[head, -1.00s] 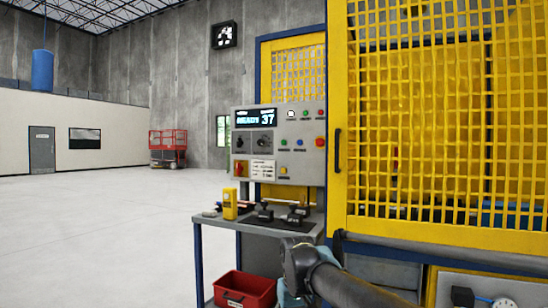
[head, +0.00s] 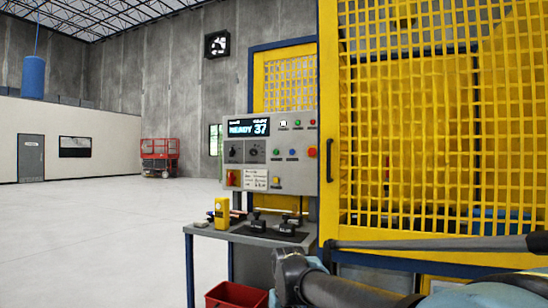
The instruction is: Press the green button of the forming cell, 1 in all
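The forming cell's control panel (head: 270,155) stands left of the yellow mesh guard, its display (head: 249,127) lit and appearing to read READY 37. The green button (head: 276,153) is on the panel's right half, left of a blue button (head: 292,153) and a red emergency stop (head: 312,152). Nothing covers the green button. My dark arm link shows at the bottom, below and right of the panel, apart from the button. My gripper's fingers cannot be made out in this view.
A grey shelf (head: 215,234) juts out below the panel, carrying a yellow device (head: 222,213) and black hand controls (head: 287,226). A red bin (head: 236,296) is on the floor below. The mesh guard (head: 430,130) fills the right side. Open floor (head: 90,240) lies left.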

